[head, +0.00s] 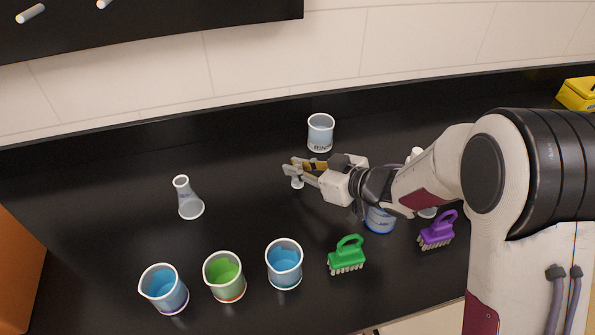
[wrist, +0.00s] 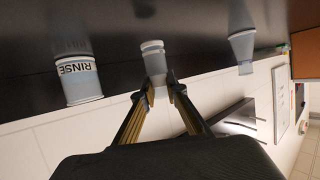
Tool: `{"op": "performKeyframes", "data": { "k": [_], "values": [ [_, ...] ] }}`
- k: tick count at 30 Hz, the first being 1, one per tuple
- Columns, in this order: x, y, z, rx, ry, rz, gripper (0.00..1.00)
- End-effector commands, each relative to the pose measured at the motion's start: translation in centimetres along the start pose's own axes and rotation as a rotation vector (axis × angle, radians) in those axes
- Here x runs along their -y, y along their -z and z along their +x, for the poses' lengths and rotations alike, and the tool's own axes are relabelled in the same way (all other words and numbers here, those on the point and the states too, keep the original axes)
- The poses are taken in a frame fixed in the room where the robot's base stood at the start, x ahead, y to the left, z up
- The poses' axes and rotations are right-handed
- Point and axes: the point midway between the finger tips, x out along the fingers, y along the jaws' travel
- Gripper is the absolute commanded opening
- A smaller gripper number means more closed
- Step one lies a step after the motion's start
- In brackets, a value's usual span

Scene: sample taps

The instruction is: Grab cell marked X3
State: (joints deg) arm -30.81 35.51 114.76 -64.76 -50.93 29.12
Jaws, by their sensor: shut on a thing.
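My gripper (head: 296,168) is above the black bench, left of the middle, just in front of the beaker marked RINSE. In the wrist view my gripper (wrist: 161,88) has its two fingertips closed around a small clear, pale vessel (wrist: 153,58), which I take for the cell. The same cell shows as a small pale shape (head: 297,183) under the fingers in the head view, partly hidden by them. No X3 mark can be read on it. I cannot tell whether its base touches the bench.
The RINSE beaker (head: 320,132) stands behind my gripper. A conical flask (head: 188,200) stands to the left. Blue (head: 164,289), green (head: 224,276) and blue (head: 284,264) beakers line the front, beside green (head: 346,254) and purple (head: 437,231) brushes. A blue-labelled container (head: 380,219) is under my arm.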

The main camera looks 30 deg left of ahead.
Motion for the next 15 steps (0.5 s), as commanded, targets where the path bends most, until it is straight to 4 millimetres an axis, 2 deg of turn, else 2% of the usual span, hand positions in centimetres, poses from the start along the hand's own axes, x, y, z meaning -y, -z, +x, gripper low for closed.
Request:
{"op": "performKeyframes", "data": {
  "k": [15],
  "values": [
    [0.0, 6.2, -2.5, -0.002, -0.001, -0.003, 0.02]
  ]
}}
